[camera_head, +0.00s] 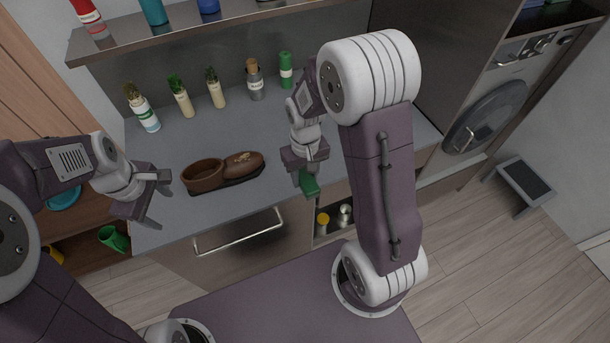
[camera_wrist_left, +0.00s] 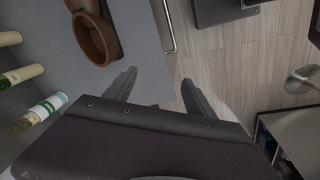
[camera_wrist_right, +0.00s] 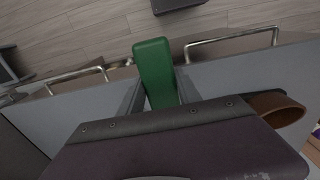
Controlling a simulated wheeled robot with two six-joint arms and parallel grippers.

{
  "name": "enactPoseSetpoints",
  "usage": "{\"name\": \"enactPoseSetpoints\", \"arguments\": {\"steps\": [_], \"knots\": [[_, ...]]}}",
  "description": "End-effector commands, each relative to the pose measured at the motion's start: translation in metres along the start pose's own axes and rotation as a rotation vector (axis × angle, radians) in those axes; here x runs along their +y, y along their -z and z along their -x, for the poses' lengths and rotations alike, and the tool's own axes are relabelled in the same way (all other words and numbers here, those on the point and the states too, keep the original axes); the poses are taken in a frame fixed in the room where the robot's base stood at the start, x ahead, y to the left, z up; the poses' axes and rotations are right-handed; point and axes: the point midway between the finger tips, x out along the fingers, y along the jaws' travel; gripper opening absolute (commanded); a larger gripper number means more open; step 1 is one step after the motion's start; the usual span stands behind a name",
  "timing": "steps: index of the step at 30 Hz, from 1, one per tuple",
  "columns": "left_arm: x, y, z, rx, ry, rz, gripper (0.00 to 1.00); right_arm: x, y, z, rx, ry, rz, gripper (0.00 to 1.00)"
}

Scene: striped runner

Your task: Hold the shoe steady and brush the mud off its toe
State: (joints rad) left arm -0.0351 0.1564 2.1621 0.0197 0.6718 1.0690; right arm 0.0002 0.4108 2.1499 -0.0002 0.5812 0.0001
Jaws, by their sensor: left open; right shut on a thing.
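A brown shoe (camera_head: 204,177) with a dark sole lies on the grey counter, its opening to the left and its toe to the right. Brown mud marks (camera_head: 240,157) show on top of the toe. The shoe also shows in the left wrist view (camera_wrist_left: 96,42), cut off by the frame. My left gripper (camera_head: 160,192) is open and empty, left of the shoe and apart from it. My right gripper (camera_head: 306,176) is shut on a green brush (camera_head: 309,183), right of the toe near the counter's front edge. The brush fills the jaws in the right wrist view (camera_wrist_right: 154,70); its bristles are hidden.
Several bottles stand along the back of the counter, including a white one (camera_head: 143,110) and a green one (camera_head: 286,70). A shelf (camera_head: 180,28) hangs above them. A drawer handle (camera_head: 238,233) juts from the front. The counter between shoe and brush is clear.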

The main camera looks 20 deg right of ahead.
Motion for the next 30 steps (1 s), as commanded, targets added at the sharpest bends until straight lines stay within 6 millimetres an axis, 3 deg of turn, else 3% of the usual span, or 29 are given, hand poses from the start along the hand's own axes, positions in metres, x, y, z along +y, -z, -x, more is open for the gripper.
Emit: {"name": "enactPoseSetpoints", "arguments": {"steps": [1,2,6,9,12,18,30], "knots": [[0.027,0.011,0.012,0.001,-0.002,0.123,0.64,0.000,0.000,0.015,0.001,0.000,0.000,0.08],[0.042,0.017,0.014,0.001,-0.002,0.204,0.64,0.000,0.000,0.020,0.001,0.000,0.000,0.08],[0.108,0.036,0.014,-0.002,0.012,0.497,0.64,0.000,0.000,0.048,0.001,0.000,0.000,0.08],[0.141,0.041,0.000,-0.004,0.034,0.588,0.64,0.000,0.000,0.067,0.001,0.000,0.000,0.08],[0.158,0.038,-0.022,-0.008,0.058,0.572,0.64,0.000,0.000,0.081,0.000,0.000,0.000,0.08],[0.146,0.020,-0.059,-0.020,0.146,0.545,0.64,0.000,0.000,0.095,0.000,0.000,0.000,0.08],[0.142,0.016,-0.077,-0.021,0.154,0.538,0.64,0.000,0.000,0.083,0.000,0.000,0.000,0.08]]}}
